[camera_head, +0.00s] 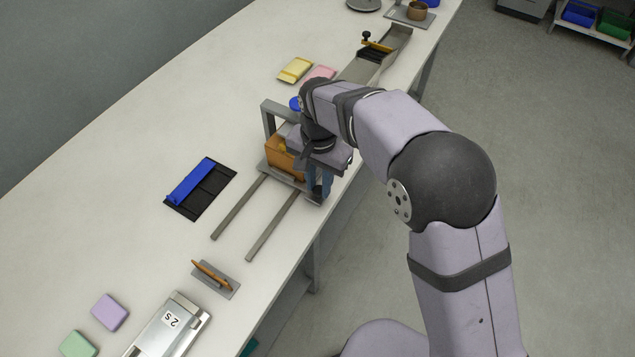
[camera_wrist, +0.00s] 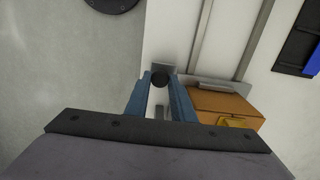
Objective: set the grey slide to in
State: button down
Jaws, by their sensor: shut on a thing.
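The grey slide shows as a grey plate (camera_head: 283,178) at the upper end of two parallel rails (camera_head: 240,206), next to an orange block (camera_head: 279,153). In the wrist view, its grey edge (camera_wrist: 220,84) runs along the orange block (camera_wrist: 225,104). My gripper (camera_head: 319,196) is at the plate's right end, near the table's front edge. In the wrist view, my blue fingers (camera_wrist: 160,88) are shut on a dark round knob (camera_wrist: 160,76) beside the grey plate. The arm hides part of the slide and a grey frame in the head view.
A black tray with a blue bar (camera_head: 190,182) lies left of the rails. An upright orange paddle on a grey base (camera_head: 213,277) stands beyond their lower end. The rails' lower stretch is clear.

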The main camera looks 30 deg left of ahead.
jog(key=c, duration=1.5)
grip_release()
jog(key=shift+w, duration=0.35)
jog(key=shift+s, duration=0.1)
jog(key=shift+r+b, duration=0.45)
jog(key=shift+r, duration=3.3)
